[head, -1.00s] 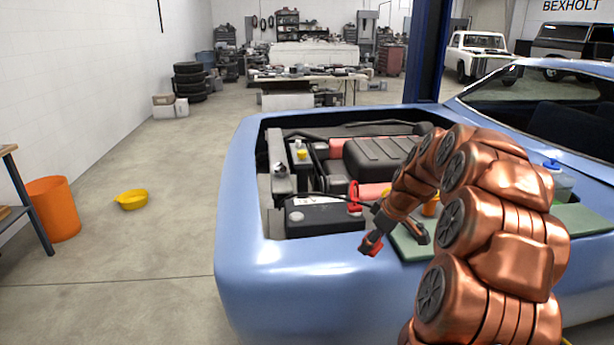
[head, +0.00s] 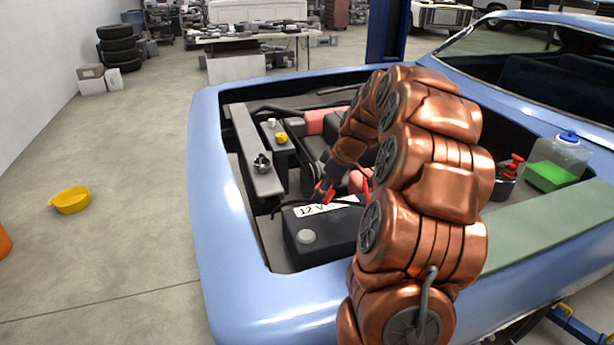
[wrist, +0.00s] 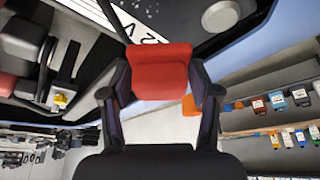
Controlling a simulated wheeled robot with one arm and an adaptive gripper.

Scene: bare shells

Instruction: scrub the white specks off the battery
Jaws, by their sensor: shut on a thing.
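The battery (head: 335,240) is a black box with a white "12 V" label and a round grey cap, in the front corner of the blue car's engine bay. Part of its label (wrist: 140,28) and its top show upside down in the wrist view. My gripper (head: 325,192) is over the battery's back edge. In the wrist view my gripper (wrist: 160,85) is shut on a red block-shaped thing (wrist: 160,70), close to the battery top; I cannot tell if they touch. Its working face is hidden. I cannot make out white specks on the battery.
A green mat (head: 545,230) lies on the right fender. A jug of green liquid (head: 560,165) and a red-topped dark container (head: 508,178) stand behind it. A yellow-capped reservoir (head: 281,145) stands left of the engine.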

